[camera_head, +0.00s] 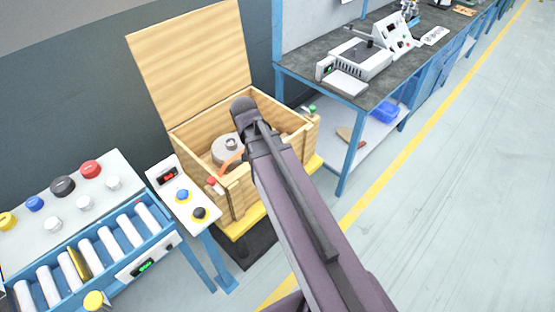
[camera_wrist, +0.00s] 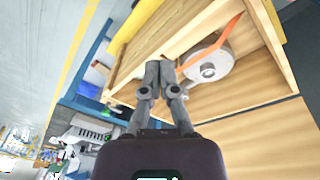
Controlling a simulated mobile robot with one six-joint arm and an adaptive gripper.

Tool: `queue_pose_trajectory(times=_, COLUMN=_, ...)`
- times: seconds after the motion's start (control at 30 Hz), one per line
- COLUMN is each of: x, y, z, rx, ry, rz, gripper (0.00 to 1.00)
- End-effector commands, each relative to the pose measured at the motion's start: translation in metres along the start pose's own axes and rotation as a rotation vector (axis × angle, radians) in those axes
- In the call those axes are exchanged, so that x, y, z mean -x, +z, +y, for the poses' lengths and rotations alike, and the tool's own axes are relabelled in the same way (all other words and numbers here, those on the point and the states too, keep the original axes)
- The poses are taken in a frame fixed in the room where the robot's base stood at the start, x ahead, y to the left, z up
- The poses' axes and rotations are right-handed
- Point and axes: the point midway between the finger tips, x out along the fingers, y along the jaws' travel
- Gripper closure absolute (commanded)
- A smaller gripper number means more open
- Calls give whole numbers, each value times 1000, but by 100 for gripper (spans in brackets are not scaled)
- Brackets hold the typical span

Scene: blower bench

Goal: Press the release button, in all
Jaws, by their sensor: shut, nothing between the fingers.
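No label shows which is the release button. A wooden crate (camera_head: 240,192) with its lid raised stands right of the post; a red knob (camera_head: 212,181) and a green knob (camera_head: 312,107) show at its sides. A grey round part (camera_head: 226,149) sits inside. My gripper (camera_wrist: 162,68) is shut and empty in the wrist view, over the crate's wall (camera_wrist: 165,45).
A conveyor with rollers (camera_head: 108,245) and a panel of several coloured buttons (camera_head: 62,185) stands at left. A workbench (camera_head: 325,56) with instruments stands behind right. An orange strap (camera_wrist: 222,38) crosses the crate. The floor (camera_head: 470,200) at right is clear.

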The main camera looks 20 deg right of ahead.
Motion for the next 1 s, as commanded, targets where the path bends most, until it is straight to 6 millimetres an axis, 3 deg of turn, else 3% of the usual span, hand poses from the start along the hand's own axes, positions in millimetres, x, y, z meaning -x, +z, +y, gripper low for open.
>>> queue_pose_trajectory(times=0.03, x=-24, y=-14, z=0, rx=-67, ry=13, rz=19, gripper=100)
queue_pose_trajectory(times=0.3, x=-81, y=-74, z=12, rx=-442, ry=62, rz=140, gripper=100)
queue_pose_trajectory(times=0.8, x=-179, y=-181, z=44, rx=-1096, ry=50, rz=402, gripper=100)
queue_pose_trajectory(times=1.0, x=-206, y=-213, z=57, rx=-1296, ry=14, rz=493, gripper=100)
